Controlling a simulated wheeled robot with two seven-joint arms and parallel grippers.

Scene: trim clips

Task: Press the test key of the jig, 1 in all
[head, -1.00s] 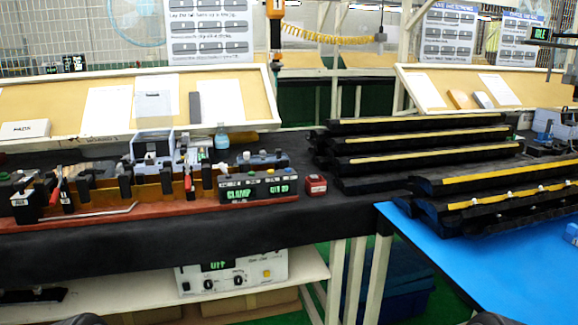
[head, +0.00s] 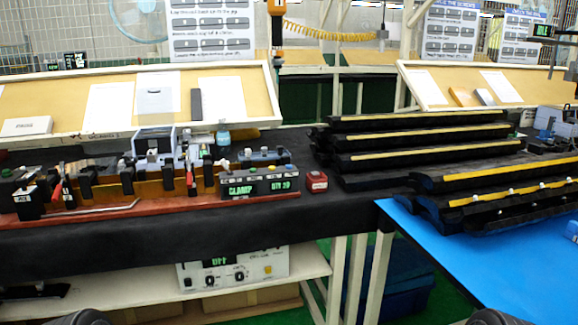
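The jig (head: 130,204) is a long reddish-brown base with black clamp blocks and red-handled clamps, on the black-covered bench at the left. At its right end stands a dark control box (head: 257,190) with green lit text, "CLAMP" and what looks like "QTY 20". Small buttons sit along its top; which one is the test key is too small to tell. A small red box (head: 317,182) stands just right of it. Neither gripper is in view; only dark rounded parts, probably of my arms, show at the bottom edge.
Black trim strips with yellow lines (head: 420,138) are stacked at the right, some over a blue surface (head: 425,235). A white instrument (head: 235,268) stands on the shelf below the bench. A blue-capped bottle (head: 223,137) stands behind the jig. The bench front (head: 150,240) is clear.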

